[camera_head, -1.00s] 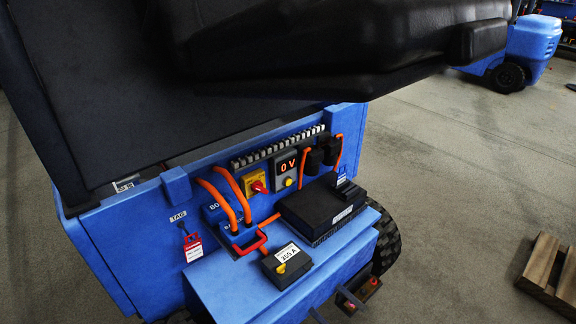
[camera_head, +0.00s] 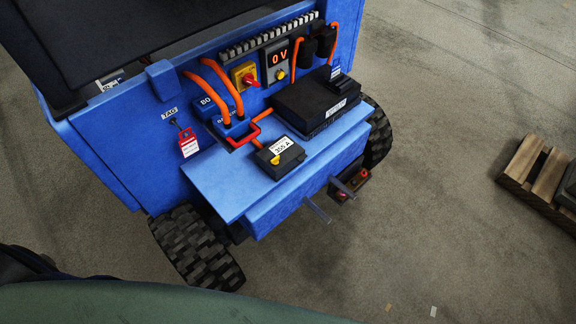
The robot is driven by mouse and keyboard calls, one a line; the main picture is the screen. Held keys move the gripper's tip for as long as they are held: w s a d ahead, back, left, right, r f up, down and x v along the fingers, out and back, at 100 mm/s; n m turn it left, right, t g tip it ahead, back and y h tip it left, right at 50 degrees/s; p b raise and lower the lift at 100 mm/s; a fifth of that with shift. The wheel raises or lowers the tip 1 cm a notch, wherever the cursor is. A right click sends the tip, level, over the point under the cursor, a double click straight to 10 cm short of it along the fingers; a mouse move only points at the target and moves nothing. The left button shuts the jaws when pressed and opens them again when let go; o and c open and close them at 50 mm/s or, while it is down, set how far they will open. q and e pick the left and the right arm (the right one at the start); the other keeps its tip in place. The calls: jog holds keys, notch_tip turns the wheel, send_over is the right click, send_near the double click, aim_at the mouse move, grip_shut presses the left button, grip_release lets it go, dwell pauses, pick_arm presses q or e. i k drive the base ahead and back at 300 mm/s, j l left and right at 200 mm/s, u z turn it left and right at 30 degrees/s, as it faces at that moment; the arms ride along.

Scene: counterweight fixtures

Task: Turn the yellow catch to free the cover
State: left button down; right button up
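A small yellow catch (camera_head: 275,160) sits on the front left of a small dark cover (camera_head: 285,166), which carries a white label reading 355 A. The cover is on the blue ledge (camera_head: 220,181) of the blue vehicle and looks closed. An orange cable runs to its back left side. Neither of my grippers is in view.
A larger black box (camera_head: 312,101) stands behind and right of the cover. A red handle (camera_head: 246,139), orange cables (camera_head: 219,87), a yellow and red switch (camera_head: 246,77) and a 0 V display (camera_head: 277,58) are close by. A red tag (camera_head: 187,143) hangs left. A wooden pallet (camera_head: 528,160) lies right.

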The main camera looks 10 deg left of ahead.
aim_at(275, 161)
jog(key=k+j+u, duration=0.3)
jog(key=j, duration=1.1)
jog(key=i+j+u, duration=0.1)
jog(key=j+u, duration=0.2)
jog(key=j, duration=1.05)
